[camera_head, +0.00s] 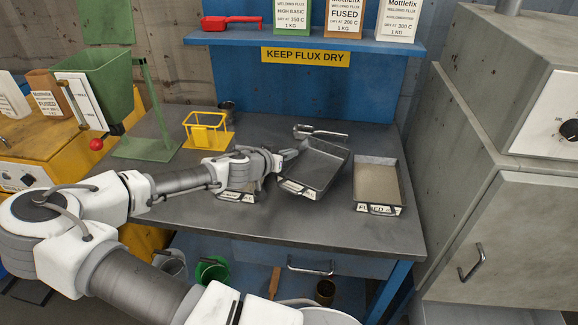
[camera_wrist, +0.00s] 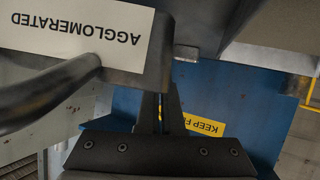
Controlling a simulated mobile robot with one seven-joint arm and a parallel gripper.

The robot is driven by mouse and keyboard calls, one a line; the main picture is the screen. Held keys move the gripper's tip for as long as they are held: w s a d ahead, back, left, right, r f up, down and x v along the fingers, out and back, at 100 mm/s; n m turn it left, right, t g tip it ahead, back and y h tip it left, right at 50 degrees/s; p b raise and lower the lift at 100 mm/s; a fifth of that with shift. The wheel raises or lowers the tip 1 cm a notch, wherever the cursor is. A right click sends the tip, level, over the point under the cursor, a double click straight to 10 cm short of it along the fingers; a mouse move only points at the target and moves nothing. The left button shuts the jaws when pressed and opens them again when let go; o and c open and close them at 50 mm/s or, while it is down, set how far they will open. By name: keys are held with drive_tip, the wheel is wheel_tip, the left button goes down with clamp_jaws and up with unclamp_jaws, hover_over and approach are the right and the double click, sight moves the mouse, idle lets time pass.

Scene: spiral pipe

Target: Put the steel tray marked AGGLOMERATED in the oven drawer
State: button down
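The dark steel tray (camera_head: 322,162) is tilted over the middle of the bench. Its label reads AGGLOMERATED in the wrist view (camera_wrist: 75,30), upside down, beside a dark curved handle (camera_wrist: 45,95). Its inside looks dark and bare in the head view. My gripper (camera_head: 285,158) is at the tray's left side. In the wrist view my gripper's fingers (camera_wrist: 162,105) are close together at the tray's edge and appear closed on it; the exact contact is partly hidden. The grey oven-like cabinet (camera_head: 510,220) at the right has a dial (camera_head: 569,130) and a closed front with a handle (camera_head: 471,262).
A FUSED tray (camera_head: 378,182) with granular contents lies to the right. Another labelled tray (camera_head: 238,195) is partly behind my arm. A scoop (camera_head: 320,132) and yellow wire stand (camera_head: 207,132) are at the back. A closed drawer with a handle (camera_head: 311,267) is under the bench.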

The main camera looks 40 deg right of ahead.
sight(288, 164)
drive_tip(key=shift+w+d+f, duration=0.1)
drive_tip(key=shift+w+f, duration=0.05)
drive_tip(key=shift+f, duration=2)
drive_tip(key=shift+b, duration=0.35)
drive_tip(key=c, duration=1.5)
unclamp_jaws()
drive_tip(key=shift+f, duration=0.15)
drive_tip(key=o, duration=0.4)
